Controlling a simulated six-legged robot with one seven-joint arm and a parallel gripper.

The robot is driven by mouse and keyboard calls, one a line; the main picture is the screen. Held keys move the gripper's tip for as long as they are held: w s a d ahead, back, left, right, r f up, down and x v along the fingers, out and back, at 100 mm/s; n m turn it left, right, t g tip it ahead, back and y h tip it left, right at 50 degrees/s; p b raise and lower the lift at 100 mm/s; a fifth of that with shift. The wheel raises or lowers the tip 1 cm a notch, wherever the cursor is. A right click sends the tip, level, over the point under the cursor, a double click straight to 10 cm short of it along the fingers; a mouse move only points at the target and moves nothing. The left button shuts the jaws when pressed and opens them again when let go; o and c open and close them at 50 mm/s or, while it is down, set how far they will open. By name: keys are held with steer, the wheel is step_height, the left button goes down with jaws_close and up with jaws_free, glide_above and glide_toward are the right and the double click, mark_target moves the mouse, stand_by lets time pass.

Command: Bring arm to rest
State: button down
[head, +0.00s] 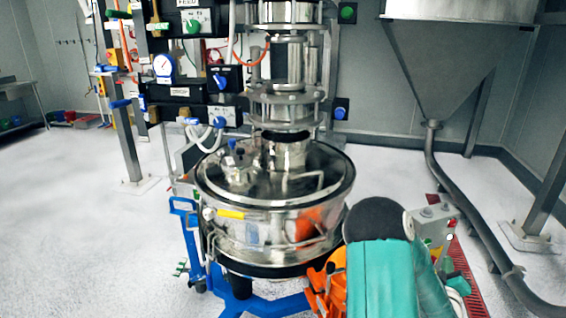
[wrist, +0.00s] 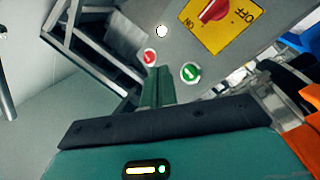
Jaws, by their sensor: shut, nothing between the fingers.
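My gripper (wrist: 157,88) shows in the wrist view as two teal fingers closed together with nothing between them. The fingertips are in front of a grey control box (wrist: 178,45), between its red button (wrist: 149,57) and green button (wrist: 190,72). I cannot tell whether they touch the box. In the head view my teal arm reaches from the bottom edge at the right of the steel sifter (head: 275,205). The grey control box (head: 432,212) shows just behind it, and my arm hides most of the gripper there.
The box also carries a white lamp (wrist: 161,31) and a red rotary switch (wrist: 213,10) on a yellow plate. The sifter stands on a blue frame (head: 262,305). A steel hopper (head: 440,60) and a grey pipe (head: 468,210) stand at the right. The floor at the left is clear.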

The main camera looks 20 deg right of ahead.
steer(key=w+a+r+m+g+y, duration=0.1)
steer(key=w+a+r+y, duration=0.1)
steer(key=a, duration=0.4)
steer(key=w+a+r+m+g+y, duration=0.1)
steer(key=w+a+r+m+y, duration=0.1)
steer(key=a, duration=0.5)
steer(key=w+a+r+m+g+y, duration=0.1)
steer(key=w+a+r+y, duration=0.1)
steer(key=w+a+r, duration=0.2)
steer(key=shift+a+m+y, duration=0.3)
steer(key=shift+a+m, duration=0.1)
steer(key=shift+a, duration=1)
steer(key=s+a+r+n+g+y, duration=0.1)
steer(key=s+a+r+y, duration=0.25)
steer(key=a, duration=0.65)
steer(key=s+a+r+n+g+y, duration=0.15)
steer(key=s+a+r, duration=0.3)
steer(key=a, duration=0.55)
steer(key=s+a+r+n+g+y, duration=0.1)
steer(key=s+a+g, duration=0.1)
steer(key=s+a, duration=0.5)
steer(key=s, duration=0.5)
steer(key=shift+a+r, duration=0.2)
steer(key=shift+a, duration=0.2)
steer(key=shift+g, duration=0.25)
